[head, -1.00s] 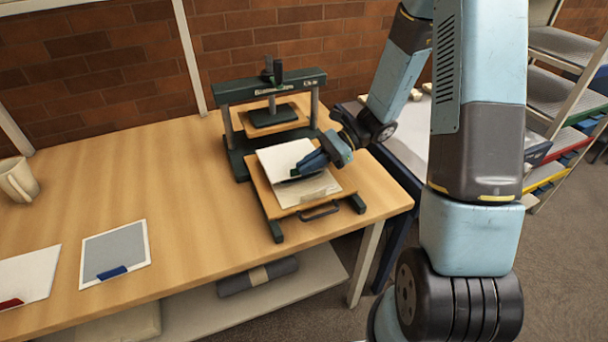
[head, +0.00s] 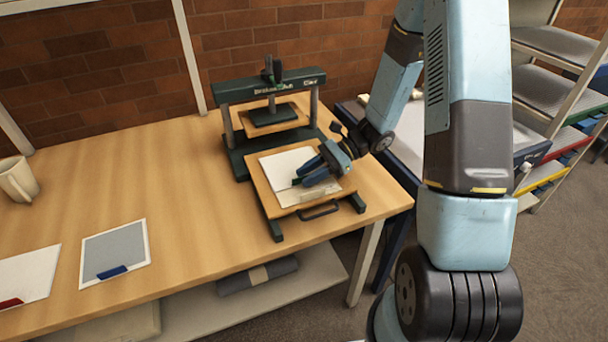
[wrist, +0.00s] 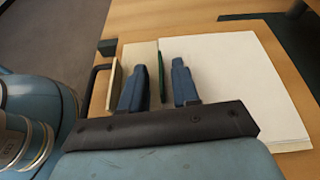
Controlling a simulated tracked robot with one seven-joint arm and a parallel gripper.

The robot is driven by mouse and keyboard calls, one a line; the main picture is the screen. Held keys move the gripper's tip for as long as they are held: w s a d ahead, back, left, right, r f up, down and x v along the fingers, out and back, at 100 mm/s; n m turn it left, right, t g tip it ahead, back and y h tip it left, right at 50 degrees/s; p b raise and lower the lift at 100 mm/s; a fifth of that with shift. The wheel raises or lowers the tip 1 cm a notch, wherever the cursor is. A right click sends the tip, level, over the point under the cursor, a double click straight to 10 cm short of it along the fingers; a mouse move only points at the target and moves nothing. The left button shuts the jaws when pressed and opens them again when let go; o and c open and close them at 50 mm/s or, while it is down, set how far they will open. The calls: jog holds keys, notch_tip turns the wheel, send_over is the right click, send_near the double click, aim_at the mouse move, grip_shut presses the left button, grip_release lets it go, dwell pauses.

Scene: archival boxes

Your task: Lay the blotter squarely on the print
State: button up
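The white blotter (head: 284,165) lies on the wooden bed of the press; it fills much of the wrist view (wrist: 232,75). A green tab (wrist: 161,78) stands at its handle-side edge. A cream strip of the print (wrist: 142,58) shows beyond that edge, and the rest is mostly covered. A thin sliver of sheet also shows past the blotter's lower right edge in the wrist view. My gripper (head: 297,181) is low over the bed; in the wrist view (wrist: 161,65) its two blue fingers are apart, one each side of the tab, with gaps showing.
A pale bar (wrist: 113,86) stands at the handle end of the bed. The dark press frame (head: 270,87) with its raised platen rises behind. A grey sheet with a blue tab (head: 115,252), a white sheet with a red tab (head: 28,275) and a mug (head: 18,180) are at the left.

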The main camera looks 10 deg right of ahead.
jog(key=v, duration=1.2)
jog(key=shift+r, duration=0.1)
jog(key=shift+s+r, duration=0.1)
jog(key=shift+r, duration=0.2)
jog(key=s+d+r+n+t+h, duration=0.2)
jog(key=s+r+n+t+h, duration=0.2)
jog(key=s+r, duration=0.6)
jog(key=s+d+r+n+t+h, duration=0.2)
jog(key=s+r+n+t+h, duration=0.3)
jog(key=s+r+n+h, duration=0.4)
notch_tip(320, 180, up, 5)
jog(key=shift+s+r+n, duration=0.15)
jog(key=shift+s+n, duration=0.25)
jog(key=shift+s, duration=0.15)
jog(key=shift+w, duration=0.2)
jog(key=shift+c, duration=0.3)
